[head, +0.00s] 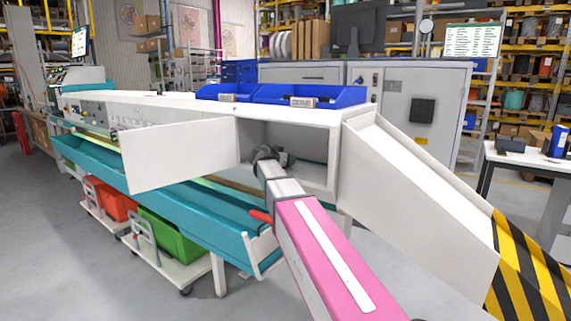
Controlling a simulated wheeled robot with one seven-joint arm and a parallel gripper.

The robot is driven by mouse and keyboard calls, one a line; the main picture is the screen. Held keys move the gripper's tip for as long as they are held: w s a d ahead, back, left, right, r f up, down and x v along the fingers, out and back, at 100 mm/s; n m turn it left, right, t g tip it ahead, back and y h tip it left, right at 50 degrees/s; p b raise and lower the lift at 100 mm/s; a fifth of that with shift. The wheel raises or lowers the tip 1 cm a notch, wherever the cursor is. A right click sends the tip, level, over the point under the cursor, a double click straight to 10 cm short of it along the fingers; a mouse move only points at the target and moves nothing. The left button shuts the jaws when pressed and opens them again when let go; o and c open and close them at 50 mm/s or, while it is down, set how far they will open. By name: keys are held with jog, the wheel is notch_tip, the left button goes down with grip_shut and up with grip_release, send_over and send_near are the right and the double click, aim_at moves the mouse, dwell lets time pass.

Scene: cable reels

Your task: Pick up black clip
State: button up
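My gripper (268,155) is dark grey and small in the head view, at the end of my pink and white arm. It is at the mouth of an open compartment (330,165) in the white machine. I cannot tell whether its fingers are open or shut, or whether they hold anything. I cannot make out a black clip; the inside of the compartment is shaded and partly hidden by my arm and gripper.
The compartment's white door (180,155) stands open to the left. A white chute (420,195) slopes down at right to a yellow-black striped panel (530,270). Blue bins (340,97) stand on top. A teal trough (200,205) runs below, above a green crate (168,235).

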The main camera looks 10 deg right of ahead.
jog(key=shift+c, duration=0.3)
grip_shut()
jog(key=shift+s, duration=0.1)
